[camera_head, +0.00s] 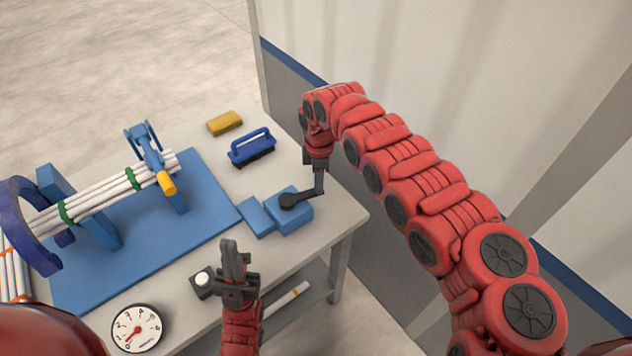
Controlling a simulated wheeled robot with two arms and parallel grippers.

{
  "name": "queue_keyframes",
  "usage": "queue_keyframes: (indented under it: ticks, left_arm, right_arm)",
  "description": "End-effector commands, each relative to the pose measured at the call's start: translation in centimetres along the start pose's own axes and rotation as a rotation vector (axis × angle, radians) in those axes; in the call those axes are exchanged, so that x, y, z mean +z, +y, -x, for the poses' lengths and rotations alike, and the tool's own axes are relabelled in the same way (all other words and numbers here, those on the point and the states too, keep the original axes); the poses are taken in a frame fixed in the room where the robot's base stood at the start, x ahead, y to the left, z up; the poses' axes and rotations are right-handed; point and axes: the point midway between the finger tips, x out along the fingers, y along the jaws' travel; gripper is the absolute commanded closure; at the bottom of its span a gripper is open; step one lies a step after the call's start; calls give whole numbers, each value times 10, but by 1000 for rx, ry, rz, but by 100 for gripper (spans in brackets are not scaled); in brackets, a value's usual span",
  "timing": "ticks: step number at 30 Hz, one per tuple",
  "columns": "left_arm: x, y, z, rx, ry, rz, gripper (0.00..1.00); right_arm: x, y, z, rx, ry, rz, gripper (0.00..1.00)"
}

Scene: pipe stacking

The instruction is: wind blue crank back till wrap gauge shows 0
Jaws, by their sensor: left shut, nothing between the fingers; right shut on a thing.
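The blue crank unit (290,218) is a blue block near the right end of the table with a dark crank arm (302,196) on top. The arm points right, towards an upright handle under my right gripper (319,172), which is shut on the crank handle. The gripper hides most of the handle. The wrap gauge (138,328) is a round white dial at the front left; its red needle points to the lower left, near the 0. My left gripper (235,254) is shut and empty, upright at the table's front, left of the crank and apart from it.
A dark box with a white button (203,280) stands beside my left gripper. A bundle of white pipes with green bands (110,192) lies in blue supports on a blue mat (150,262). A blue brush (251,149) and a yellow block (225,123) lie behind.

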Motion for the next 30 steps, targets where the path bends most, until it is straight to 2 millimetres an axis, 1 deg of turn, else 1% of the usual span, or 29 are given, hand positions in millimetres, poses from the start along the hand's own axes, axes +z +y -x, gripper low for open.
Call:
queue_keyframes:
  ticks: [14, 15, 17, 18, 20, 30]
  left_arm:
    - [0, 0, 1, 0, 0, 0, 100]
    - [0, 0, 1, 0, 0, 0, 100]
    - [0, 0, 1, 0, 0, 0, 100]
    - [0, 0, 1, 0, 0, 0, 100]
    - [0, 0, 1, 0, 0, 0, 100]
    - [0, 0, 1, 0, 0, 0, 100]
  right_arm:
    - [-1, 1, 1, 4, 2, -3, 100]
    - [-1, 1, 1, 4, 2, -3, 68]
    - [-1, 1, 1, 4, 3, -2, 58]
    - [-1, 1, 1, 4, 2, -2, 50]
    - [-1, 1, 1, 3, 2, -2, 41]
    - [0, 1, 1, 3, 1, -3, 41]
